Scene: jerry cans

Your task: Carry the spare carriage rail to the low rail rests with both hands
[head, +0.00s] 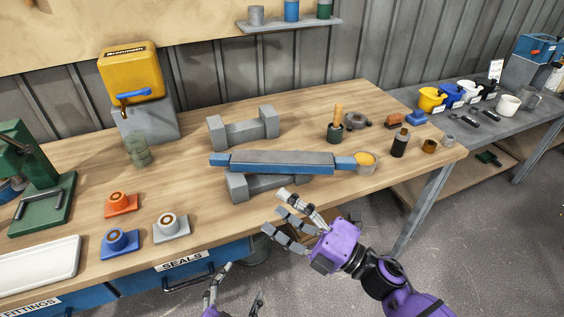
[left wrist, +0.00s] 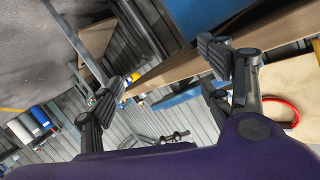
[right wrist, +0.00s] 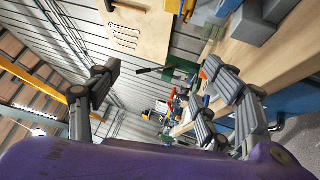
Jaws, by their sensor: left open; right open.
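The carriage rail (head: 282,161), a long grey bar with blue ends, lies level across the front part of the bench. A low grey block with raised ends (head: 262,186), likely a rail rest, is partly hidden beneath it. A similar grey rest (head: 243,130) stands empty behind the rail. My right gripper (head: 275,212) is open and empty, in front of the rail near the bench's front edge. My left gripper (head: 236,287) is open and empty, lower down in front of the drawers. Neither gripper touches the rail.
A tin with yellow contents (head: 366,163) stands close by the rail's right end. A dark bottle (head: 400,142) and a brush pot (head: 335,133) are to its right. Seal blocks (head: 171,228) and a white tray (head: 38,264) are at left. Bare bench lies left of the rail.

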